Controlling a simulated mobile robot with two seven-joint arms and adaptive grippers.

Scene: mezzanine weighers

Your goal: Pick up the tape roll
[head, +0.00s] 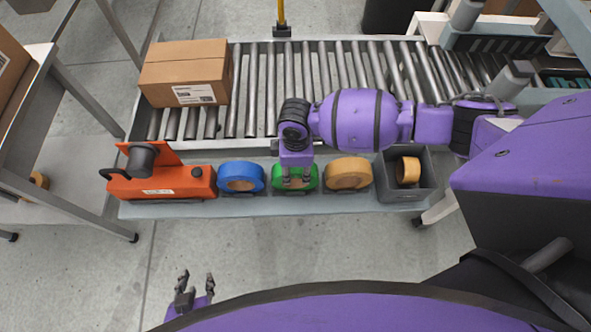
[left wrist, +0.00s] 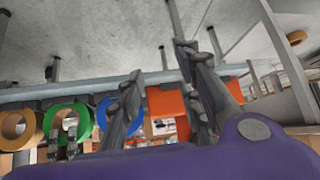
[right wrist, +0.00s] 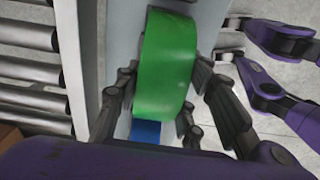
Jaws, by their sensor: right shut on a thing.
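A green tape roll (head: 313,178) sits on the grey ledge (head: 265,207) in front of the roller conveyor, between a blue roll (head: 228,178) and a tan roll (head: 348,162). My right gripper (head: 296,183) reaches down onto the green roll and is shut on it. In the right wrist view the green roll (right wrist: 166,60) stands between the two fingers (right wrist: 163,80). I cannot tell whether it is lifted off the ledge. My left gripper (head: 196,278) is open and empty, low over the floor in front of the ledge. The left wrist view also shows the green roll (left wrist: 83,120).
An orange tape dispenser (head: 180,187) stands left of the blue roll. A grey bin (head: 425,178) at the right holds another tan roll (head: 408,168). A cardboard box (head: 180,72) lies on the conveyor (head: 300,75). The floor in front is clear.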

